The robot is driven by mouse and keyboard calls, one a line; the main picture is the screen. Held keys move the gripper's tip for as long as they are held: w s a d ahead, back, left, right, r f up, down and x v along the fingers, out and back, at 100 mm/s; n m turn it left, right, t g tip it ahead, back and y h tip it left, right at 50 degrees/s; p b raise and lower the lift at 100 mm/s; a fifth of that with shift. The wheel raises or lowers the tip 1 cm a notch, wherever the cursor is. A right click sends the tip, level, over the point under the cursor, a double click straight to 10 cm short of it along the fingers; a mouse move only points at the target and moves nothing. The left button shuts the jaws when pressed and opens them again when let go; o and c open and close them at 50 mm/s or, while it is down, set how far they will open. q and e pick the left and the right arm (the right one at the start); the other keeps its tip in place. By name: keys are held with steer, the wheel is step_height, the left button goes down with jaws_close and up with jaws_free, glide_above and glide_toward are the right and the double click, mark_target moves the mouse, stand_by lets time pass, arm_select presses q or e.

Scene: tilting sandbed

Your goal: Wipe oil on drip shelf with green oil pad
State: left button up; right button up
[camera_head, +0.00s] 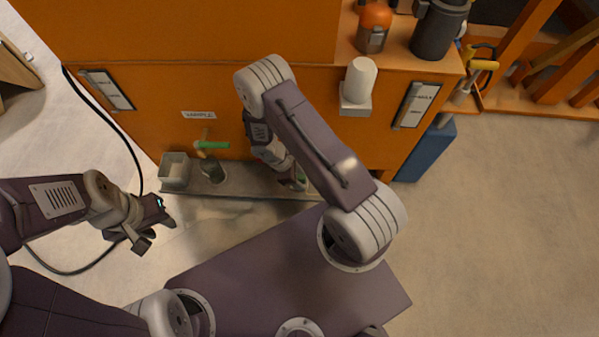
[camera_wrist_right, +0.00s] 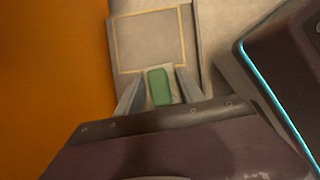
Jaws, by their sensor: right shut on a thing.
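The green oil pad (camera_wrist_right: 158,87) is between the fingers of my right gripper (camera_wrist_right: 160,92) in the wrist view. My right gripper (camera_head: 297,180) reaches down to the right part of the grey drip shelf (camera_head: 250,184) in the head view, and my arm partly hides it. In the wrist view the pad is over the drip shelf (camera_wrist_right: 150,40), just below a yellow-outlined square; I cannot tell whether it touches. No oil stands out clearly. My left gripper (camera_head: 156,229) is open and empty, left of and in front of the shelf.
A grey square cup (camera_head: 175,169) and a dark jar (camera_head: 213,170) stand at the shelf's left end, below a green-handled valve (camera_head: 212,145). The orange cabinet (camera_head: 330,110) rises behind the shelf. A black cable (camera_head: 110,128) runs down at left. A blue box (camera_head: 428,150) stands at right.

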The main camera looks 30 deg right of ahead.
mark_target(304, 195)
steer(key=shift+s+a+f+b, duration=0.2)
steer(key=shift+s+a, duration=0.25)
steer(key=shift+s, duration=0.35)
steer(key=shift+s+a+f+b, duration=0.15)
steer(key=shift+s+a, duration=0.25)
steer(key=shift+s, duration=0.4)
steer(key=shift+s+a+r, duration=0.15)
steer(key=shift+s, duration=0.25)
steer(key=shift+r, duration=0.15)
steer(key=shift+w+d+r+p, duration=0.2)
steer(key=shift+w+p, duration=0.3)
steer(key=shift+p, duration=0.2)
steer(key=shift+w+d+r+p, duration=0.1)
steer(key=shift+w+d+p, duration=0.2)
steer(key=shift+w, duration=0.4)
steer(key=shift+w+d+f+p, duration=0.2)
steer(key=shift+w+d, duration=0.45)
steer(key=shift+w, duration=0.35)
steer(key=shift+w+d+f+p, duration=0.15)
steer(key=shift+w+d, duration=0.45)
steer(key=shift+w, duration=0.35)
steer(key=shift+r, duration=0.1)
step_height(304, 195, up, 6)
steer(key=p, duration=0.5)
